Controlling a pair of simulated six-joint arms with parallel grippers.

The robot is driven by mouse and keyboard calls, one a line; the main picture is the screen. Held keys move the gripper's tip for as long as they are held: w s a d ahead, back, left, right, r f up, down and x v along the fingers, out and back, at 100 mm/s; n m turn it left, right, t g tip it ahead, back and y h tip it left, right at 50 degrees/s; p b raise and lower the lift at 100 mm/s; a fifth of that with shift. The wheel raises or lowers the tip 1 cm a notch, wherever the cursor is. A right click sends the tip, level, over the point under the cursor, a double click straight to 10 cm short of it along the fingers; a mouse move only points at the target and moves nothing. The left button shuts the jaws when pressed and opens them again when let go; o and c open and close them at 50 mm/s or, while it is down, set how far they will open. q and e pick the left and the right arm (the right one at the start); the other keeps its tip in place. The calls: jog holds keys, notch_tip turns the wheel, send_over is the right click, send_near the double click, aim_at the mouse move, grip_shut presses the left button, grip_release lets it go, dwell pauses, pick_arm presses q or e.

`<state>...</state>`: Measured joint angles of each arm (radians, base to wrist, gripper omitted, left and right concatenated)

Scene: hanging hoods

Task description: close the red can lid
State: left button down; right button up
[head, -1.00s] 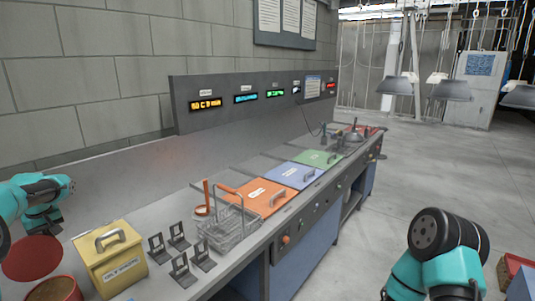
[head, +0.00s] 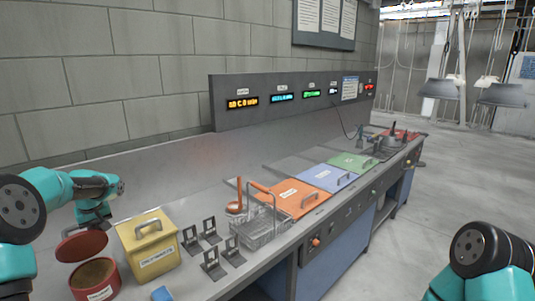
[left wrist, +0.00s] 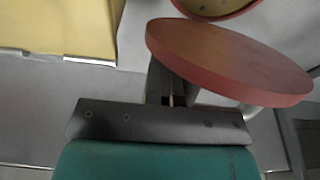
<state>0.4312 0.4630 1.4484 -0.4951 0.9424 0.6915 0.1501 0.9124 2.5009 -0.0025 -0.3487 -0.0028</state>
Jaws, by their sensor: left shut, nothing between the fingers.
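The red can (head: 95,281) stands at the lower left of the counter in the head view, with brownish contents showing. Its round red lid (head: 80,247) is raised and tilted above the back of the can, leaving the mouth open. My left gripper (head: 98,222) is shut and empty, just behind the lid. In the left wrist view the lid (left wrist: 235,62) lies across and partly hides the shut fingers (left wrist: 168,92); touching or slightly apart, I cannot tell. The can's rim (left wrist: 222,14) shows at the top. My right gripper is not visible; only that arm shows.
A yellow box (head: 148,245) with a handle stands close to the right of the can. Several small black stands (head: 212,262), a wire basket (head: 262,230) and a blue item (head: 162,293) lie farther right. Bare counter lies behind the box.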

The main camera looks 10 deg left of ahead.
aim_at(98, 232)
pick_arm(q)
jog(key=shift+s+d+f, duration=0.25)
jog(key=shift+s+d, duration=0.5)
jog(key=shift+s+d+f, duration=0.2)
jog(key=shift+s+d, duration=0.5)
jog(key=shift+s+d+f, duration=0.15)
jog(key=shift+s+d, duration=0.45)
jog(key=shift+d, duration=0.15)
jog(key=shift+s+d+f, duration=0.15)
jog(key=shift+s+d, duration=0.45)
jog(key=shift+d, duration=0.15)
jog(key=w+a+v, duration=0.1)
jog(key=v, duration=0.5)
jog(key=shift+r, duration=0.55)
jog(key=shift+d, duration=0.2)
